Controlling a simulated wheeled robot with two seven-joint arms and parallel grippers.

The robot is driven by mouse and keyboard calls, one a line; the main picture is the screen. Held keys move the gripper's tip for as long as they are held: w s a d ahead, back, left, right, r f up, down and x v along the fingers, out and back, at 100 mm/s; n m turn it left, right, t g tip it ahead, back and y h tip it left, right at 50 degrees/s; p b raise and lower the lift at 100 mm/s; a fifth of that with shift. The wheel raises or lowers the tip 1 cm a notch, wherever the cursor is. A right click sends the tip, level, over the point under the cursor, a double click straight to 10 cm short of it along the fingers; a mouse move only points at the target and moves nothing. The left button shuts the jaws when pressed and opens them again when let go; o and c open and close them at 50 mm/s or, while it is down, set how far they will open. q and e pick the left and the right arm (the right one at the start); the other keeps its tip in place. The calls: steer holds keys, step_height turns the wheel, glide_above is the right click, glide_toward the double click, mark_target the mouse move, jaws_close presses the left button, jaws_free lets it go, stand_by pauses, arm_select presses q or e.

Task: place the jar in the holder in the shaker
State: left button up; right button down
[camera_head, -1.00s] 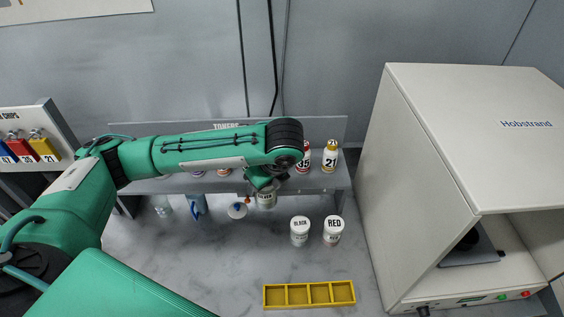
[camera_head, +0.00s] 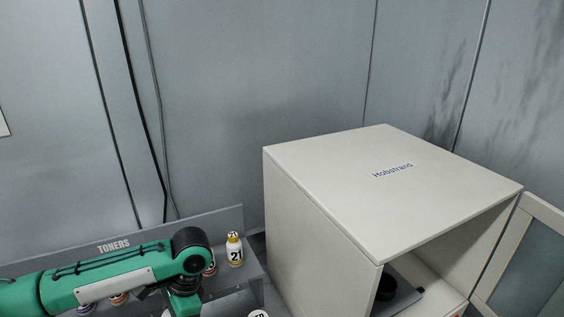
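The shaker (camera_head: 320,210) is a big pale box marked Hobstrand, right of centre, its front open toward the lower right. Inside it a dark round holder (camera_head: 386,288) sits on a grey plate (camera_head: 405,301); only part of it shows past the side wall. My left arm reaches in from the lower left over the toner shelf. Its wrist bends down at the bottom edge, and its gripper fingers are below the picture. Whether they hold a jar cannot be seen. A white jar lid (camera_head: 258,314) with dark letters is cut off by the bottom edge. My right gripper is out of view.
A framed glass door (camera_head: 530,245) stands open to the right of the shaker. The grey toner shelf (camera_head: 225,220) runs along the left, with a white and yellow bottle marked 21 (camera_head: 235,250) near its right end, close to the shaker's side wall.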

arm_select(q)
steer(key=n, duration=0.1)
steer(key=f+n, duration=0.1)
steer(key=n+h, duration=0.1)
steer(key=shift+s+d+f+g+b, duration=0.2)
steer(key=shift+s+d+g+b, duration=0.1)
steer(key=shift+s+g+b, duration=0.1)
steer(key=n, duration=0.2)
steer(key=n+h, duration=0.1)
steer(key=shift+s+d+f+g+b, duration=0.25)
steer(key=shift+s+f+g+b, duration=0.05)
steer(key=shift+f+b, duration=0.05)
steer(key=n, duration=0.1)
steer(key=n+h, duration=0.1)
steer(key=n, duration=0.1)
steer(key=n+b, duration=0.1)
steer(key=shift+s+d+f+n+h, duration=0.3)
steer(key=shift+s+d+n+h, duration=0.1)
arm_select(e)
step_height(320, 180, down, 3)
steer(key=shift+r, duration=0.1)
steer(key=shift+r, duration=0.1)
